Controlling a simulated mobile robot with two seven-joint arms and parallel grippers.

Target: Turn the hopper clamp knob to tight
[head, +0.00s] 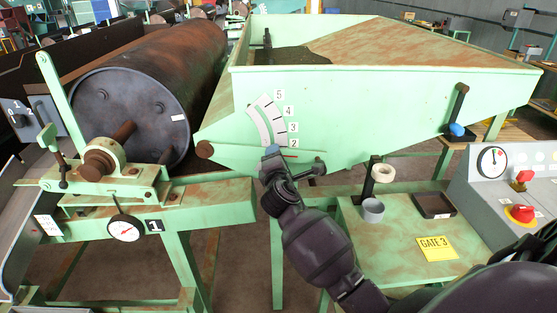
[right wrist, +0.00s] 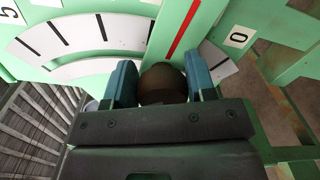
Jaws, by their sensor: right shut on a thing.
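My right gripper (head: 272,153) is at the front face of the green hopper (head: 400,85), just below the numbered scale (head: 266,118). In the right wrist view, its two blue fingers (right wrist: 162,88) stand on either side of a round dark brown knob (right wrist: 164,80) and are shut on it. The knob is hidden behind the gripper in the head view. A red pointer line (right wrist: 182,30) lies beside the knob, next to the scale (right wrist: 90,40). The knob's tight or loose marking is not visible. My left gripper is not in view.
A black handle (head: 318,167) sticks out just right of my gripper. A rusty drum (head: 140,110) lies to the left. A green table (head: 400,235) with a cup and tray, and a control box (head: 505,180), stand at right.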

